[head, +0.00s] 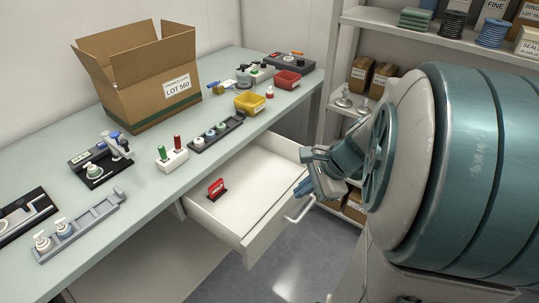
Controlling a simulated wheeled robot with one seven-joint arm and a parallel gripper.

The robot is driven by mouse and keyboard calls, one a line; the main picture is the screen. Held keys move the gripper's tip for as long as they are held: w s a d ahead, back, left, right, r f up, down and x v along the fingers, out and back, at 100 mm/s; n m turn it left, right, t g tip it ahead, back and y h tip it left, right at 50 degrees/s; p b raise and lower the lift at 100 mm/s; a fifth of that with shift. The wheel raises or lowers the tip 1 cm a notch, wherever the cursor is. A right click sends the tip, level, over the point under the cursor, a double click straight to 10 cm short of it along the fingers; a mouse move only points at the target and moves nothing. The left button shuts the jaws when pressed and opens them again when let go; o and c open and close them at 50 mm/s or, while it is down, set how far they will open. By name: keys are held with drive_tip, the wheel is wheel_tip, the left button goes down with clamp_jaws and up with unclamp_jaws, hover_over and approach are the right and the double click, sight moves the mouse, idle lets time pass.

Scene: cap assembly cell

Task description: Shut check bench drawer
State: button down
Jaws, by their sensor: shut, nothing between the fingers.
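The check bench drawer (243,236) is pulled out from under the bench top (138,207). A red sign (216,187) on a small stand is inside it, towards the left. The drawer's silver handle (300,211) is on its front face. My gripper (303,188) is shut and empty, at the right part of the drawer front, near the handle's upper end. I cannot tell whether it touches the drawer or the handle. My arm hides what lies behind it on the right.
On the bench stand an open cardboard box (130,85), a yellow bin (249,103), red bins (287,80), a dark rack of caps (215,134) and a grey rack with bottles (92,222). Shelves (430,35) stand at the back right. Floor (310,255) shows clear before the drawer.

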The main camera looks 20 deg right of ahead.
sight(297, 203)
drive_tip(key=w+d+f+m+t+b, duration=0.35)
drive_tip(key=d+f+m+b, duration=0.25)
drive_tip(key=d+f+m, duration=0.55)
drive_tip(key=shift+n, duration=0.25)
drive_tip(key=b+x, duration=0.1)
drive_tip(key=x, duration=0.4)
drive_tip(key=a+b+x, duration=0.1)
drive_tip(key=x, duration=0.4)
drive_tip(key=shift+s+r, duration=0.1)
drive_tip(key=shift+r, duration=0.1)
